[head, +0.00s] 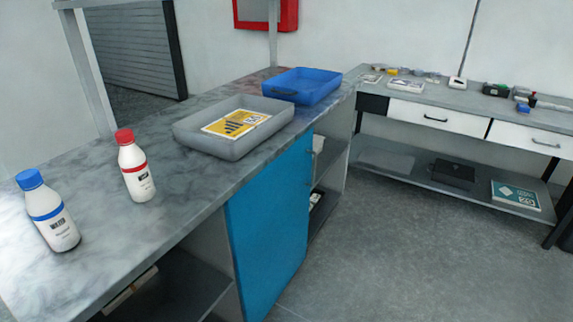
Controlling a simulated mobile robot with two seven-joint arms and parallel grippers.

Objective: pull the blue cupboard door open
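The blue cupboard door (270,225) is in the middle of the head view, in the front of the long grey counter (200,200). Its upper edge runs along just under the counter's front edge, and it looks closed. Its lower left part is cut off by the bottom of the picture. Neither of my grippers is in view.
Open shelves flank the door, left (190,275) and right (328,180). On the counter stand a blue-capped bottle (48,212), a red-capped bottle (136,170), a grey tray (185,138) and a blue tray (318,88). The floor (400,250) right of the door is clear.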

